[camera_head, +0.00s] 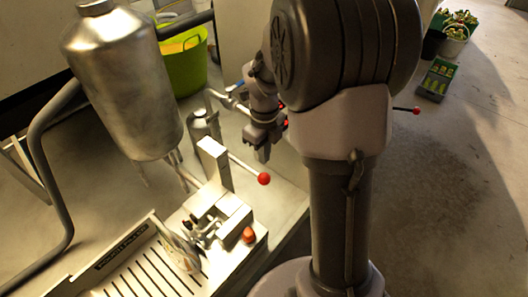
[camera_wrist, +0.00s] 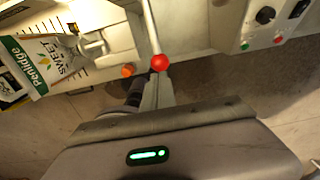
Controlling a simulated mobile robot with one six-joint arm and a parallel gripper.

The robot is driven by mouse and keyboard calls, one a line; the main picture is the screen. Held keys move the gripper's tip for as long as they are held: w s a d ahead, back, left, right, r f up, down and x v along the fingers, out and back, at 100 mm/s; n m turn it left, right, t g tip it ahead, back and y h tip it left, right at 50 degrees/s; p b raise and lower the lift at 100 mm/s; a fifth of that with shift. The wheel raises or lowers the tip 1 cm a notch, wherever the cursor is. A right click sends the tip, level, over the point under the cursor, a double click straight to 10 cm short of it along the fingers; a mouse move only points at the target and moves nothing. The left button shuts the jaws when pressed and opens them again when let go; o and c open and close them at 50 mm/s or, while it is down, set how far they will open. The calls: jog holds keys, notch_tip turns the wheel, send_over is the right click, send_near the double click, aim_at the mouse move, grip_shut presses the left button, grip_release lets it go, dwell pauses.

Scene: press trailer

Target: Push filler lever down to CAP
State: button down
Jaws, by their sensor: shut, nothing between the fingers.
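The filler lever (camera_head: 246,168) is a thin pale rod ending in a red ball knob (camera_head: 264,179). In the head view it slants down to the right from beside an upright metal post (camera_head: 215,165). In the wrist view the lever's rod (camera_wrist: 151,28) comes down from the top edge to its red knob, just above the gripper housing. My gripper (camera_head: 262,155) is shut and empty, pointing down. Its tips appear just above the knob in the head view, with a small gap in the picture; the depth between them is unclear. I can read no CAP mark.
A steel tank (camera_head: 120,80) hangs left of the arm. An orange knob (camera_head: 249,235) sits on the machine below the lever. A slotted tray (camera_head: 140,280) lies lower left. The wrist view shows a printed pouch (camera_wrist: 45,65) and a button panel (camera_wrist: 265,25).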

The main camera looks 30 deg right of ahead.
aim_at(264, 175)
jog(key=shift+f+b, duration=2.8)
jog(key=shift+f, duration=1.9)
jog(key=shift+w+a+f+b, duration=0.1)
jog(key=shift+w+f+b, duration=0.15)
jog(key=shift+f+b, duration=0.75)
jog(key=shift+w+a+f+b, duration=0.1)
jog(key=shift+w+f+b, duration=0.1)
jog(key=shift+f+b, duration=0.8)
jog(key=shift+r, duration=0.1)
notch_tip(264, 175, up, 10)
jog(key=p, duration=0.7)
